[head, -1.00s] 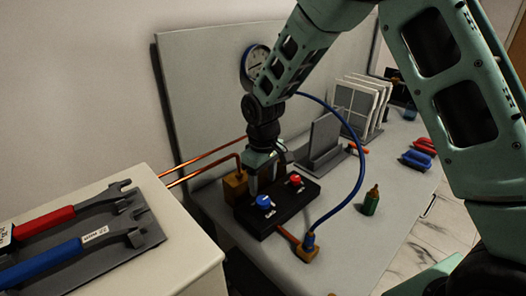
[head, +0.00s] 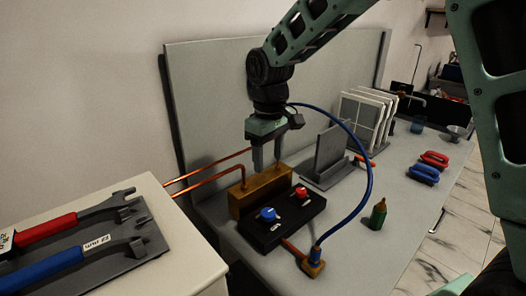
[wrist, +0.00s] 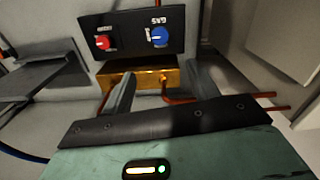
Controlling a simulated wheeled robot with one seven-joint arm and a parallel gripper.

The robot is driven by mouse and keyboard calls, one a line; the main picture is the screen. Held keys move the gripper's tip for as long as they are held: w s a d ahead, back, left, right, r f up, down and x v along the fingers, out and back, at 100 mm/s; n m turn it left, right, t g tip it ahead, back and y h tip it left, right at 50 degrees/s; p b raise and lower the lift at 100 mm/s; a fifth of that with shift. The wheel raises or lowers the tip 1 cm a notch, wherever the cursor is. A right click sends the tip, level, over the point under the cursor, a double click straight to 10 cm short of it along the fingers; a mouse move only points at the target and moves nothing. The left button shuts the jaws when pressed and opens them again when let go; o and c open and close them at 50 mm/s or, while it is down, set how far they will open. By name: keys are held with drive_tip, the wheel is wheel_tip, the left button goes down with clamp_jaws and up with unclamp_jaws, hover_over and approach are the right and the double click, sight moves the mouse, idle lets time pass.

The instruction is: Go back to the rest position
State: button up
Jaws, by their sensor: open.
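My gripper (head: 265,158) is open and empty in the head view, pointing down above the brass block (head: 262,190) with copper pipes. The wrist view shows its two fingers (wrist: 160,90) spread apart, with the brass block (wrist: 140,75) beyond them. In front of the block is a black valve panel (head: 283,222) with a blue knob (head: 268,214) and a red knob (head: 301,191). Both knobs also show in the wrist view, red (wrist: 102,43) and blue (wrist: 159,37). Nothing is between the fingers. The gauge is not visible now.
A blue hose (head: 370,180) arcs up right of the panel. A green bottle (head: 377,215), red and blue handled items (head: 424,173) and a rack of white plates (head: 362,115) stand on the bench. Wrenches (head: 75,245) lie on the left cabinet (head: 185,240). A grey backboard (head: 215,100) stands behind.

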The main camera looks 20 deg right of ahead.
drive_tip(key=s+a, duration=0.3)
drive_tip(key=s, duration=1.1)
drive_tip(key=s+a+n, duration=0.1)
drive_tip(key=s+a, duration=0.2)
drive_tip(key=s, duration=1.2)
drive_tip(key=shift+s+f+y, duration=0.15)
drive_tip(key=shift+f+y, duration=0.15)
